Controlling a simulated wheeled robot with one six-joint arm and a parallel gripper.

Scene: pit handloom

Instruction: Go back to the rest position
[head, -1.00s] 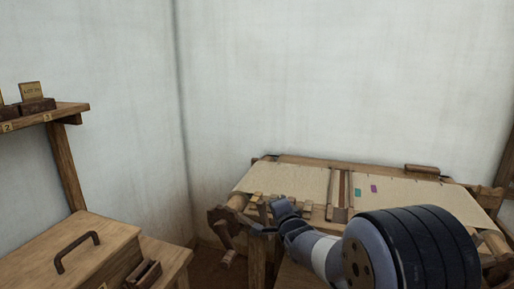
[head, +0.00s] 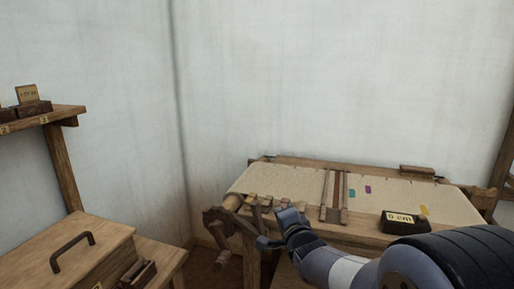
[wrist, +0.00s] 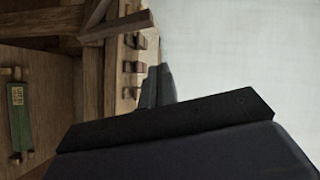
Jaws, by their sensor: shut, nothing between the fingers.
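My gripper (head: 268,242) is at the loom's front left corner in the head view, beside the wooden treadle-like lever there. It is shut and empty. In the wrist view its dark fingers (wrist: 158,86) show near the middle, close together, in front of the loom's wooden side. The loom (head: 300,162) carries a pale cloth (head: 290,182) with small purple, green and yellow marks. My forearm covers the loom's lower right part.
A black block marked with a cm label (head: 405,222) stands on the loom's front right. Several wooden pegs (wrist: 133,67) line the loom edge. A green labelled piece (wrist: 19,117) is at the wrist view's left. A wooden chest (head: 65,245) and a shelf (head: 50,118) stand at left.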

